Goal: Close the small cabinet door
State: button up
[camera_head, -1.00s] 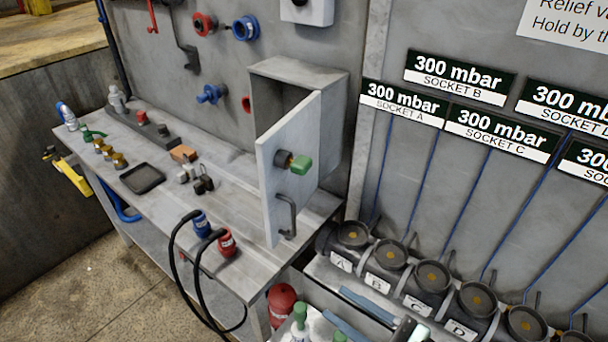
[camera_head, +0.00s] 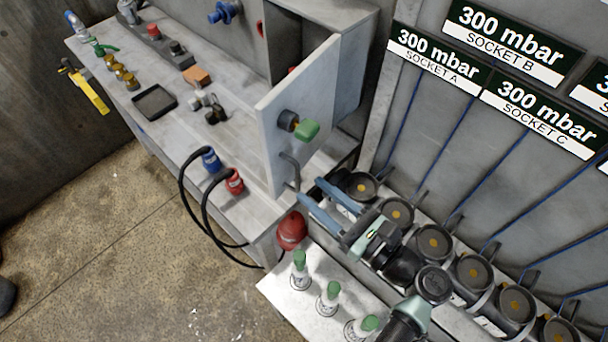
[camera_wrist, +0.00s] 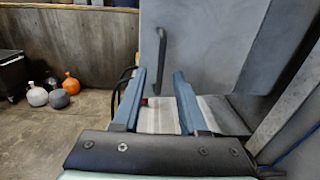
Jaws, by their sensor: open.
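The small cabinet (camera_head: 352,75) stands at the back of the workbench with its light grey door (camera_head: 312,108) swung open toward the front. The door carries a green knob (camera_head: 306,130) and a dark bar handle (camera_head: 290,170) near its lower free edge. My gripper (camera_head: 312,190) is open and empty, just right of the handle and near the door's lower edge. In the wrist view, my two blue fingers (camera_wrist: 158,78) are apart, with the door (camera_wrist: 205,50) and its handle (camera_wrist: 160,60) ahead. I cannot tell whether a finger touches the door.
Blue and red hose fittings (camera_head: 234,180) with black hoses sit on the bench left of the door. A row of round sockets (camera_head: 432,240) lies to the right. A red object (camera_head: 291,230) and several green-topped bottles (camera_head: 328,297) stand below the gripper.

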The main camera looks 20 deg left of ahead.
aim_at(299, 179)
jog(key=shift+x, duration=2)
grip_shut()
